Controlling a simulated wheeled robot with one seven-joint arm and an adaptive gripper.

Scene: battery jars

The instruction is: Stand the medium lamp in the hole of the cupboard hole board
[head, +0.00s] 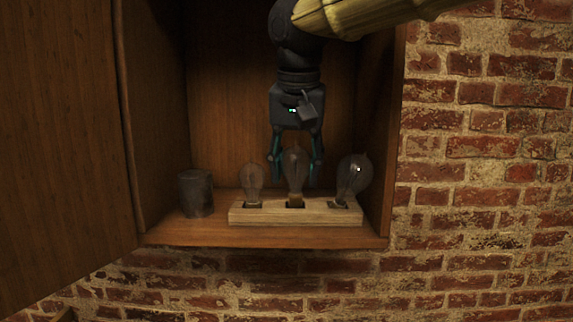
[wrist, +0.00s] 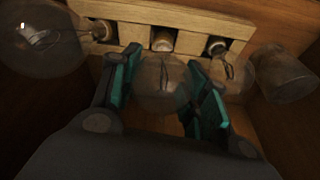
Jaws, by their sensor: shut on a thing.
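The medium lamp (head: 294,172), a clear bulb, stands upright at the middle hole of the wooden hole board (head: 260,216) in the cupboard. In the wrist view the lamp's glass (wrist: 162,88) is between my fingers, with its base at the middle hole; how deep the base sits I cannot tell. My gripper (head: 297,162) points down from above and is shut on the lamp's glass. A smaller lamp (head: 253,180) stands in the board's left hole, and a larger round lamp (head: 352,178) leans slightly in the right hole.
A dark grey cylindrical jar (head: 196,194) stands left of the board on the cupboard floor (head: 190,232). The cupboard's open door (head: 65,140) is at the left, its right side wall close to the large lamp. The neighbouring lamps stand close to my fingers.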

